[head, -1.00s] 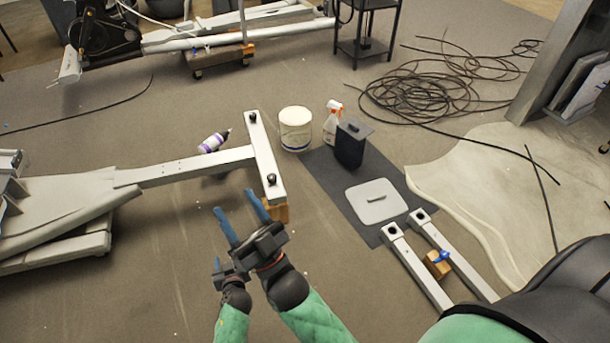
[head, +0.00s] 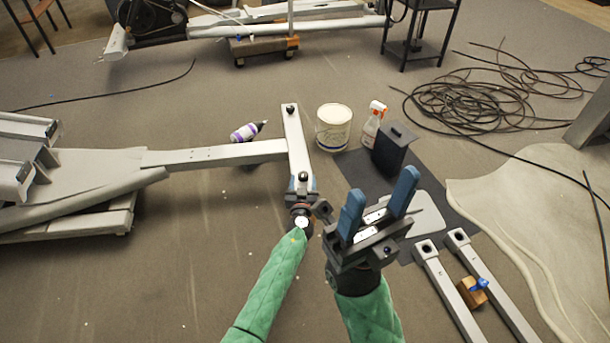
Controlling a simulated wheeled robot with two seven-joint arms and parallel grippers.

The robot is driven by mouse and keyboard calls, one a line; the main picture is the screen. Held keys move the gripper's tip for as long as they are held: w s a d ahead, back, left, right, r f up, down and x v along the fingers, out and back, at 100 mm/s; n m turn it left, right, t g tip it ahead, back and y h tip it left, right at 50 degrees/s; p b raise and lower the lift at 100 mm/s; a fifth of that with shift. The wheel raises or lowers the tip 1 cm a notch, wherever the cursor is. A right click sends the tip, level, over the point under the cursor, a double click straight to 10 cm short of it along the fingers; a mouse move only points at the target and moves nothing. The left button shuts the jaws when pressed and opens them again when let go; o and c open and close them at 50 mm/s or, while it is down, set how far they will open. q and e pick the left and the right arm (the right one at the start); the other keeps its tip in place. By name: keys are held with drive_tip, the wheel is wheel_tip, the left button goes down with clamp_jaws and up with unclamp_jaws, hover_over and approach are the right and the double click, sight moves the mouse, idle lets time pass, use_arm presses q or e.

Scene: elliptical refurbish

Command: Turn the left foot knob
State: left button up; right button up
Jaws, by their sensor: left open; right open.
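A grey crossbar (head: 297,145) on the end of a long grey beam (head: 215,155) carries two dark foot knobs. The far knob (head: 291,109) stands at its far end, and the near knob (head: 303,177) at its near end. My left gripper (head: 303,184) is open at the near end, its blue fingers on either side of the bar by the near knob. I cannot tell whether they touch it. My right gripper (head: 378,204) is open and empty, to the right of the crossbar, its blue fingers pointing up in the picture.
A purple-and-white bottle (head: 245,132) lies by the beam. Two grey legs (head: 450,295) lie at lower right. Coiled cable (head: 480,95) covers floor behind.

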sight(303, 179)
use_arm(q)
drive_tip(key=shift+w, duration=1.7)
drive_tip(key=shift+c, duration=0.4)
